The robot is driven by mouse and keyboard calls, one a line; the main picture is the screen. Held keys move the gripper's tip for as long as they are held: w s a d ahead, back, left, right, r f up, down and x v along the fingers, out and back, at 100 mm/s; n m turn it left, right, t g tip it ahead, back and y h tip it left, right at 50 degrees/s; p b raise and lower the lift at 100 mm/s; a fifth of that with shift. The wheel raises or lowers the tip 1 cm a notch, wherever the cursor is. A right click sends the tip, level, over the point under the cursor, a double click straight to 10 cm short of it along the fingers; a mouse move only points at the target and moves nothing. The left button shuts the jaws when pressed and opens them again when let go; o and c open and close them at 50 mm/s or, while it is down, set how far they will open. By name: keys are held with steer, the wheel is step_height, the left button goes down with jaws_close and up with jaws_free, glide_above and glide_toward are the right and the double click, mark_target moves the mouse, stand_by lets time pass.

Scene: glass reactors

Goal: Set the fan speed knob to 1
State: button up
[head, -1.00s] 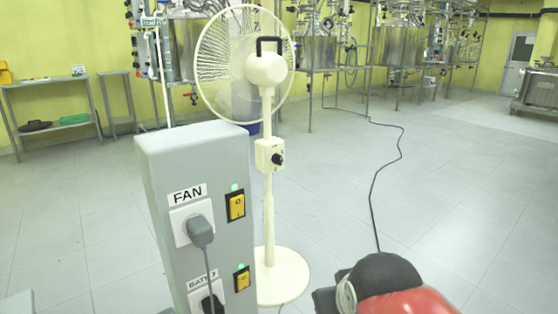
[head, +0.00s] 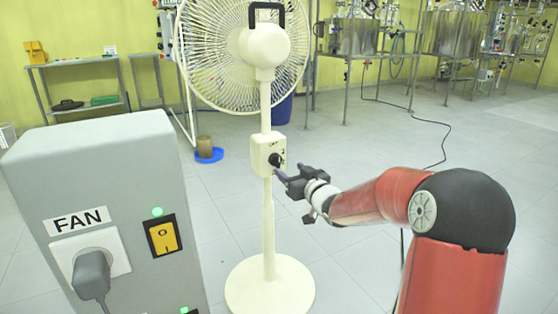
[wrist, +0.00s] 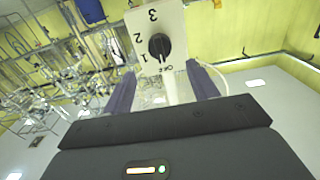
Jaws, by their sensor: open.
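The white standing fan (head: 268,225) stands on the floor in front of me in the head view. Its control box (head: 263,150) carries the black fan speed knob (head: 275,160). In the wrist view the knob (wrist: 160,47) sits above and beyond the fingers, ringed by the marks OFF, 1, 2 and 3. Its pale mark appears to point down toward OFF. My gripper (head: 281,180) is at the right of the control box, just below the knob in the head view. Its two purple fingers are apart and empty in the wrist view (wrist: 161,76), and the knob looks clear of them.
A grey power post (head: 110,180) with a FAN label, a plug and a lit yellow switch (head: 163,236) stands close at the left. Shelves and glass reactors on metal frames (head: 355,40) line the back. A black cable crosses the open floor at right.

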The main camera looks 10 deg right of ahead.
mark_target(279, 161)
steer(key=x, duration=0.7)
steer(key=shift+w+a, duration=0.1)
steer(key=shift+w, duration=0.05)
steer(key=c, duration=1)
